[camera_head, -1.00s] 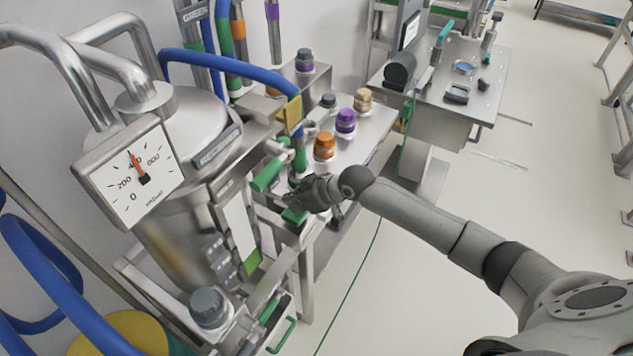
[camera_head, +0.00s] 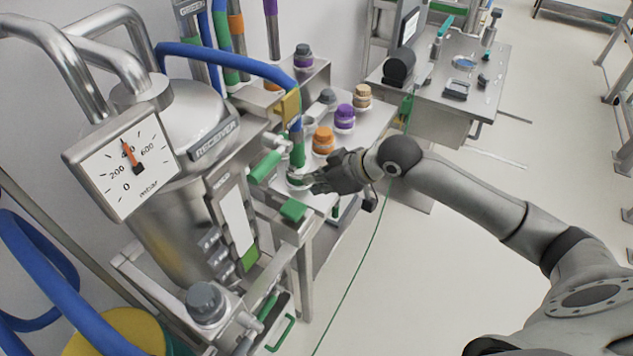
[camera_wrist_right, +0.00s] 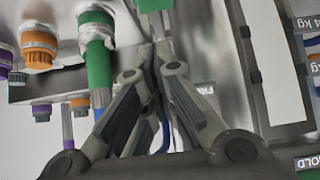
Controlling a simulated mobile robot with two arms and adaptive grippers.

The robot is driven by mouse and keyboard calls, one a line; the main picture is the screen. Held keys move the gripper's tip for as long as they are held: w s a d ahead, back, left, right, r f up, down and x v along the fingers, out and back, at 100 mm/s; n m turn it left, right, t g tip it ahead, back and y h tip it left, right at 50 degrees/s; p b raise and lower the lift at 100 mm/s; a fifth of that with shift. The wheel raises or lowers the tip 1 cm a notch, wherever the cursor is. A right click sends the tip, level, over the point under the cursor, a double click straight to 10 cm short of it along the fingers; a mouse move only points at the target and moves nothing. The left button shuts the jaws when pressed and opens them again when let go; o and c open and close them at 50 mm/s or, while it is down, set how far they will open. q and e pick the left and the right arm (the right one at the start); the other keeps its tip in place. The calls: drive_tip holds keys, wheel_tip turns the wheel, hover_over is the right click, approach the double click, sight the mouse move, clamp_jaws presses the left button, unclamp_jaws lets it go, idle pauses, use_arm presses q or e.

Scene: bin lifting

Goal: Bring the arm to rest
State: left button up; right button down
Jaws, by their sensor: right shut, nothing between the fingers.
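My right gripper (camera_head: 318,181) is shut and empty in the head view, at the end of my right arm, which comes in from the lower right. It is close to the lower end of the blue hose with its green fitting (camera_head: 298,152); whether they touch cannot be told. In the right wrist view my gripper's two fingers (camera_wrist_right: 157,62) come together at the tips, with nothing between them. A green pipe piece (camera_wrist_right: 98,65) with a light collar stands just left of the fingers there. My left gripper does not show.
A steel receiver vessel with a dial gauge (camera_head: 124,160) stands at the left. Orange (camera_head: 323,141) and purple (camera_head: 344,118) capped ports line the bench behind the gripper. A steel table (camera_head: 455,110) stands at the back right.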

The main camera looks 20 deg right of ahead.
idle(0.3)
drive_tip(key=s+a+f+m+g+h, duration=0.1)
drive_tip(key=s+a+f, duration=0.3)
drive_tip(key=s, duration=0.5)
drive_tip(key=s+a+f+m+g+h, duration=0.1)
drive_tip(key=s+f, duration=0.5)
drive_tip(key=s, duration=0.2)
drive_tip(key=s+d+f+m+g+h, duration=0.25)
drive_tip(key=s+d+m, duration=0.2)
drive_tip(key=s, duration=0.65)
wheel_tip(320, 180, down, 30)
drive_tip(key=s+n+b, duration=0.1)
drive_tip(key=s+b, duration=0.1)
drive_tip(key=b, duration=0.1)
drive_tip(key=s+d+f+g+b, duration=0.1)
drive_tip(key=s+d+f, duration=0.1)
drive_tip(key=s+f, duration=0.6)
drive_tip(key=s+d+f+g+h+b, duration=0.1)
drive_tip(key=s+f, duration=0.7)
drive_tip(key=f, duration=0.1)
drive_tip(key=shift+d, duration=0.4)
